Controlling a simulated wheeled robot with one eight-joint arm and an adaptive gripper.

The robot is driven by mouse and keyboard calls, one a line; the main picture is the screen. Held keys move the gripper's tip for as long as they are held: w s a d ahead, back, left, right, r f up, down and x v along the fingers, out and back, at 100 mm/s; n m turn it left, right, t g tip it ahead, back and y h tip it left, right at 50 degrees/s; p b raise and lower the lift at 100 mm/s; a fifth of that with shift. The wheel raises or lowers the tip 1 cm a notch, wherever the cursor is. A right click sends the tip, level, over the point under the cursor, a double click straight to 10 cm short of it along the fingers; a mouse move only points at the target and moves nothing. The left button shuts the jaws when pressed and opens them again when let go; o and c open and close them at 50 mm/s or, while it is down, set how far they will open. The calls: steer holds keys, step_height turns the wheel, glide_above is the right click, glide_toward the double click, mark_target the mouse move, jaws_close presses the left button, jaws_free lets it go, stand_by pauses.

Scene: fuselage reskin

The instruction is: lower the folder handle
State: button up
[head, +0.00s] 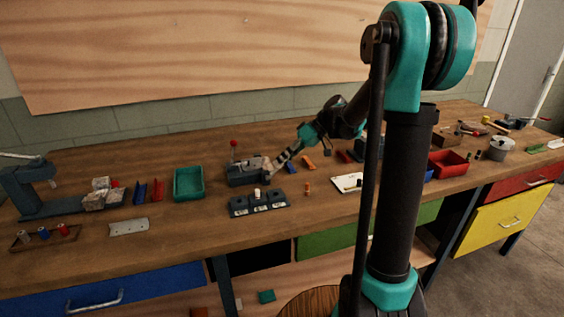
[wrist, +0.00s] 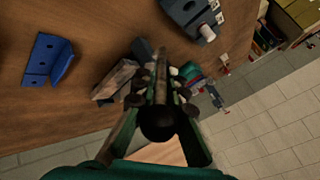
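The folder (head: 247,175) is a small dark grey machine on the workbench, left of my arm in the head view. A thin upright handle with a red ball knob (head: 234,143) rises at its left end. My gripper (head: 272,163) is low beside the folder's right end, to the right of the knob; whether it touches is unclear. In the wrist view the fingers of my gripper (wrist: 162,80) converge around a dark rod with a round dark end. I cannot tell what this rod is or whether the fingers grip it.
A grey block with a white peg (head: 257,194) stands in front of the folder. A teal tray (head: 188,184) is to its left and a red bin (head: 448,163) far right. Blue angled pieces (wrist: 48,60) lie left in the wrist view. Bench wood between items is clear.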

steer(key=o, duration=0.4)
steer(key=v, duration=1.2)
